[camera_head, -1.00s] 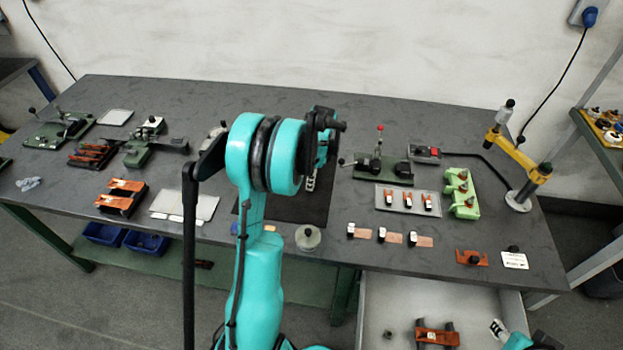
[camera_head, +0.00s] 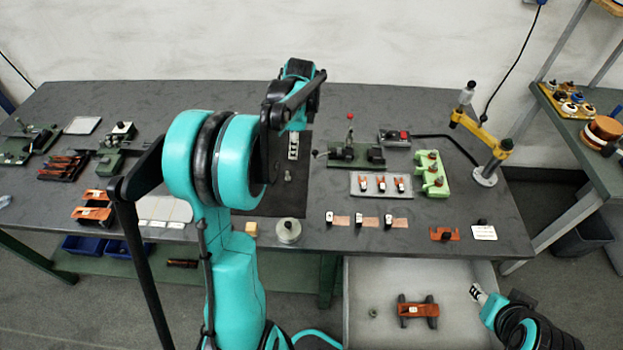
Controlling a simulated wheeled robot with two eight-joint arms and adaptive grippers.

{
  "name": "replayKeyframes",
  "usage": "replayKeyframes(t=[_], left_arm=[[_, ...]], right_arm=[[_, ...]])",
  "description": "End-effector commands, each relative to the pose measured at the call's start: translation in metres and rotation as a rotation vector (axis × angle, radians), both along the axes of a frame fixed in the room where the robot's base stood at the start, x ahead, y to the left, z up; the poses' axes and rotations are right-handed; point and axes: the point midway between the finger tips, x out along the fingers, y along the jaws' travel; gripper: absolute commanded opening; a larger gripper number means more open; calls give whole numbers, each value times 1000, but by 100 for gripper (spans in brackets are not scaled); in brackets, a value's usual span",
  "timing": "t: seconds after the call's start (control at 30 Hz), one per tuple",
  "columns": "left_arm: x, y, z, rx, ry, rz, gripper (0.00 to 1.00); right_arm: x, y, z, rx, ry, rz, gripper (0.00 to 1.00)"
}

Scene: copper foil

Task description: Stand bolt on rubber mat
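The black rubber mat (camera_head: 270,203) lies on the grey bench, partly hidden by my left arm. A small grey bolt (camera_head: 288,175) is on the mat and looks upright, though it is too small to be sure. My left gripper (camera_head: 293,149) points down just above and behind the bolt in the picture, with a visible gap between them. Its fingers are too small to tell whether they are open or shut. My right gripper (camera_head: 476,292) is low at the right, over the open drawer, apart from the bolt and mat; its finger opening is unclear.
A round metal weight (camera_head: 288,231) and a wooden block (camera_head: 252,229) sit near the bench's front edge. Right of the mat stand a green fixture (camera_head: 345,157), a tray of clips (camera_head: 360,192) and a green block (camera_head: 431,180). The open drawer (camera_head: 370,285) holds an orange part (camera_head: 418,311).

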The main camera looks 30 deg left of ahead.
Motion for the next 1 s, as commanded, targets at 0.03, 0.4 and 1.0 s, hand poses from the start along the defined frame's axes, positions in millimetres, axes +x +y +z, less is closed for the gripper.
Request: replayKeyframes(t=[0.03, 0.4, 1.0], left_arm=[[-7, -17, 11, 4, -32, 33, 30], [-89, -151, 63, -96, -410, 508, 30], [-170, -231, 38, -410, -638, 948, 30]], right_arm=[[0, 0, 0, 0, 0, 0, 40], [0, 0, 0, 0, 0, 0, 40], [0, 0, 0, 0, 0, 0, 40]])
